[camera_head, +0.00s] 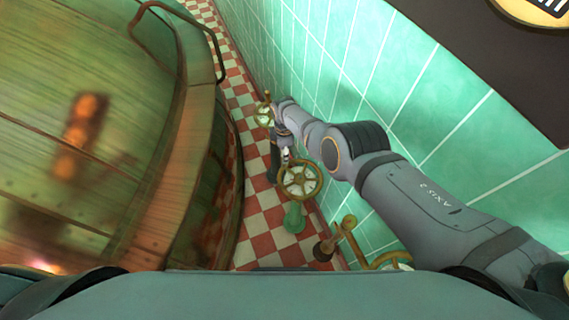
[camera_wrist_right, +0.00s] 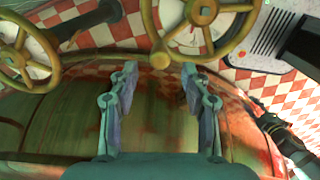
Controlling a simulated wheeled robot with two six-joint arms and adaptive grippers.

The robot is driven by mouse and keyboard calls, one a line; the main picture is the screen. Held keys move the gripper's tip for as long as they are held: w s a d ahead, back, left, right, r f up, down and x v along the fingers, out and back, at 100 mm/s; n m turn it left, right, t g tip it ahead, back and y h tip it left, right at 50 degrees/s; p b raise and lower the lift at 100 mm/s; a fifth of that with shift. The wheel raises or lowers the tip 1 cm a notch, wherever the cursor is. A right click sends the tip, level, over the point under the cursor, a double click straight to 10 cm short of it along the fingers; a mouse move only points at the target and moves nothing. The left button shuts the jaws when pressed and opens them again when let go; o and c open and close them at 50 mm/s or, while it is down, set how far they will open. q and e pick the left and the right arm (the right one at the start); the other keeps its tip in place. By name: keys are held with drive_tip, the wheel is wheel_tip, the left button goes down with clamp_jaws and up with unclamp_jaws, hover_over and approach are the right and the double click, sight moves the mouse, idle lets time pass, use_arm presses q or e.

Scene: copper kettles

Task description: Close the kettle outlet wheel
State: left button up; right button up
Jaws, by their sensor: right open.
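A brass spoked handwheel (camera_head: 301,180) stands over the checkered floor below my right forearm in the head view. A smaller brass wheel (camera_head: 265,116) is farther back, and part of another brass wheel (camera_head: 392,259) shows at the bottom. I cannot tell which is the outlet wheel. My right gripper (camera_wrist_right: 159,80) is open and empty, its two fingers apart. In the wrist view, a brass wheel (camera_wrist_right: 207,12) with a round knob (camera_wrist_right: 160,60) lies just beyond the fingertips, the knob between their lines. Another wheel (camera_wrist_right: 18,56) is at the left. My left gripper is out of view.
A large copper-green kettle (camera_head: 95,130) with a curved rail (camera_head: 213,52) fills the left. A green-tiled wall (camera_head: 440,100) bounds the right, with a dark panel (camera_head: 490,50) above. A narrow red-and-white floor strip (camera_head: 262,222) runs between. A green knob-like fitting (camera_head: 294,218) stands below the wheel.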

sight(300, 175)
wheel_tip(300, 175, down, 8)
drive_tip(key=b, duration=0.6)
drive_tip(key=shift+r, duration=0.3)
clamp_jaws()
